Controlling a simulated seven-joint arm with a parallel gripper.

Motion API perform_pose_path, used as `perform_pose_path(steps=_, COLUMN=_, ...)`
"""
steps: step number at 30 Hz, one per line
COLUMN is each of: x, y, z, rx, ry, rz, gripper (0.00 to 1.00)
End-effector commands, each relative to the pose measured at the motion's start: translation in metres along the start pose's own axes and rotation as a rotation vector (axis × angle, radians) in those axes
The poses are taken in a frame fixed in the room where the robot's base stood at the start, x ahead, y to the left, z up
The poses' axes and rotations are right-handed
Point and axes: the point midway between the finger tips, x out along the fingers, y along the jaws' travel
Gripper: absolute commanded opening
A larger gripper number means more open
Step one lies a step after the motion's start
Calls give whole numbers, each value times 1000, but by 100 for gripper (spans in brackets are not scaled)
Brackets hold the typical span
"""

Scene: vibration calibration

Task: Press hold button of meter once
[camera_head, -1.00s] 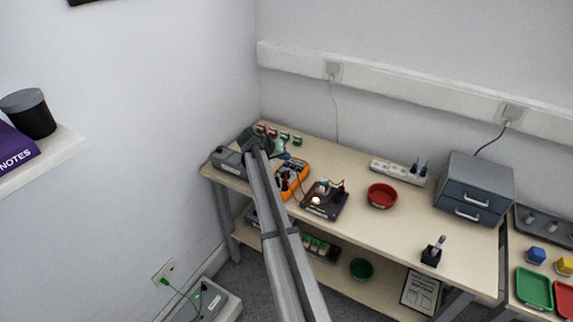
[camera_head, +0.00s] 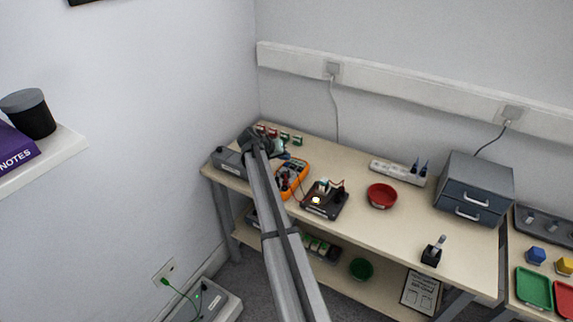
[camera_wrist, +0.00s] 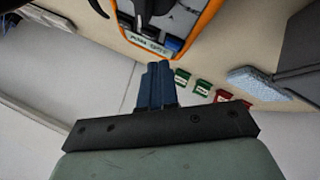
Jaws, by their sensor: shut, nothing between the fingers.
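The orange meter (camera_head: 294,178) lies on the bench, just right of my arm. In the wrist view the meter (camera_wrist: 204,24) shows at the top, with an orange rim, a grey face, a small white label and dark keys near its edge. I cannot read which key is hold. My gripper (camera_wrist: 156,66) is shut and empty, its blue-grey fingertips close to the meter's edge in the picture. Whether they touch it I cannot tell. In the head view my arm hides the fingertips.
A dark box with a lit yellow lamp (camera_head: 316,201) and wires stands right of the meter. A red bowl (camera_head: 382,194) is further right. A grey box (camera_head: 228,160) sits at the bench's left end. Small green and red pieces (camera_wrist: 182,76) lie near the fingers in the wrist view.

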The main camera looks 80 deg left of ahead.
Motion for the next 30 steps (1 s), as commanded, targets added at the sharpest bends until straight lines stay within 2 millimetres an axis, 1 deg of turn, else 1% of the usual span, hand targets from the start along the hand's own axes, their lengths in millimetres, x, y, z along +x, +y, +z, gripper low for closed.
perform_pose_path(steps=16, x=0, y=0, z=0, rx=0, ry=0, rz=0, gripper=0)
perform_pose_path(steps=30, x=6, y=-4, z=4, rx=0, ry=0, rz=0, gripper=0)
